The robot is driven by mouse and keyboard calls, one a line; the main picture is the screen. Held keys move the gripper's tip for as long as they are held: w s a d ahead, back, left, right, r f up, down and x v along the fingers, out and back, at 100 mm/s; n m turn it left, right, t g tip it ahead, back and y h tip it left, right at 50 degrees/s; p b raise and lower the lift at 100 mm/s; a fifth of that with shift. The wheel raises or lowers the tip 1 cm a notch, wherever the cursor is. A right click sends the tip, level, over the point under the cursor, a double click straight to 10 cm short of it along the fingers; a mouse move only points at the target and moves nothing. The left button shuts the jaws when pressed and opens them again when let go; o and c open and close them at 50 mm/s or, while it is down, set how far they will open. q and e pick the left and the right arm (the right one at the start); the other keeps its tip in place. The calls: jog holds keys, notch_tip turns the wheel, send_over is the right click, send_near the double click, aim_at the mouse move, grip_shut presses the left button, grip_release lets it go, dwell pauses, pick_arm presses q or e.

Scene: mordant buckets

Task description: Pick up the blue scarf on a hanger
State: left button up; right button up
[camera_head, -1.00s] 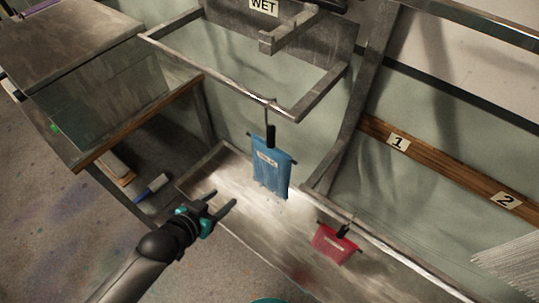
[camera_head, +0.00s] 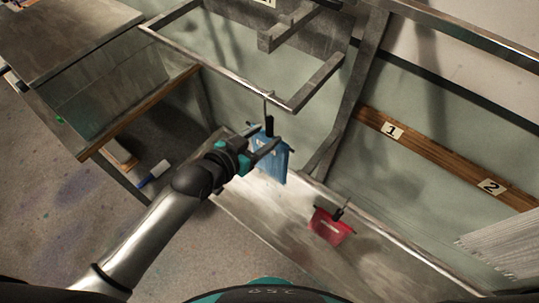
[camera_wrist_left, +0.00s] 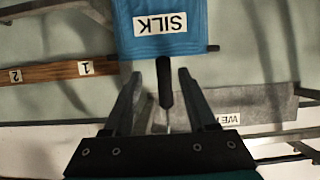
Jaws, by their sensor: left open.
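The blue scarf (camera_head: 274,160) hangs from a metal rail by a hanger with a black grip (camera_head: 269,126). In the left wrist view the scarf (camera_wrist_left: 193,40) bears a label reading SILK, and the hanger's black grip (camera_wrist_left: 164,84) lies between the finger tips. My left gripper (camera_head: 265,138) is open, its two fingers on either side of the hanger's grip; it also shows in the left wrist view (camera_wrist_left: 161,80). I see a gap to each finger there. In the head view the gripper partly covers the scarf. My right gripper is not in view.
The metal rail frame (camera_head: 225,72) juts out above the scarf. A wooden-edged bench (camera_head: 140,110) stands left. A wooden strip (camera_head: 440,158) labelled 1 and 2 runs along the wall.

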pick_arm(q)
jog(key=x, duration=0.6)
jog(key=shift+w, duration=0.3)
jog(key=shift+a, duration=0.1)
grip_shut()
dwell(1.3)
